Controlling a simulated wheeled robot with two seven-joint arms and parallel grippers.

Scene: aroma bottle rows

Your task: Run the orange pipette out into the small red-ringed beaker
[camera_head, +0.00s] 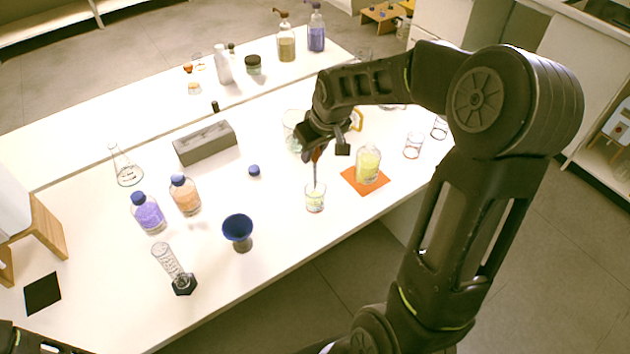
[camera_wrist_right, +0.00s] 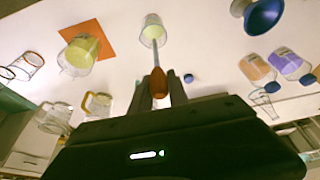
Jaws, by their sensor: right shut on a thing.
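My right gripper (camera_head: 327,146) is shut on the orange pipette (camera_head: 316,158), which points down with its thin stem. In the right wrist view the pipette's orange bulb (camera_wrist_right: 159,84) sits between the fingers. The small beaker (camera_head: 315,199) stands below, near the table's front edge, with a little yellow-green liquid in it and a reddish trace at its base. It also shows in the right wrist view (camera_wrist_right: 152,31). The pipette's tip is at the beaker's mouth; whether it is inside is hard to tell. My left gripper is out of view.
A larger beaker of yellow liquid (camera_head: 368,165) stands on an orange mat (camera_head: 350,180) to the right. A blue funnel (camera_head: 238,229) and a glass cylinder (camera_head: 168,260) stand to the left. Purple (camera_head: 148,213) and orange (camera_head: 185,196) bottles stand farther left. Small glasses (camera_head: 413,146) stand at right.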

